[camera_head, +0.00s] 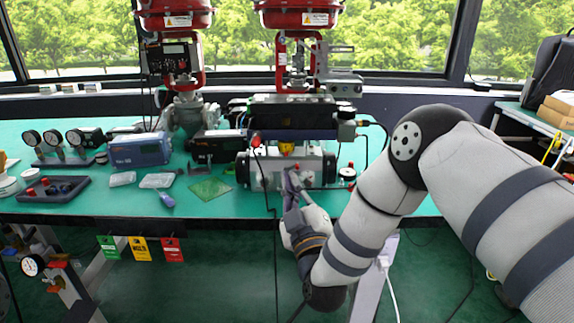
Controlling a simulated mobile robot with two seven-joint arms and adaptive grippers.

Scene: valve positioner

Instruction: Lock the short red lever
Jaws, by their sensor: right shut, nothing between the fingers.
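A small red part (256,140), probably the short red lever's end, shows at the left of the silver valve body (262,172) on the green bench. A thin dark line runs down from it past the bench's front edge. My right gripper (289,178) is in front of the middle of the valve body, its fingers shut and empty. It is right of and below the red part, apart from it. The gripper hides some of the valve's front, and I cannot tell whether it touches the valve. My left gripper is out of view.
A black positioner unit (292,112) sits above the valve body. A blue device (140,150), gauges (75,138) and a dark tray (52,189) stand at left. Coloured tags (140,248) hang under the bench's front edge (200,211). A purple item (167,200) lies near that edge.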

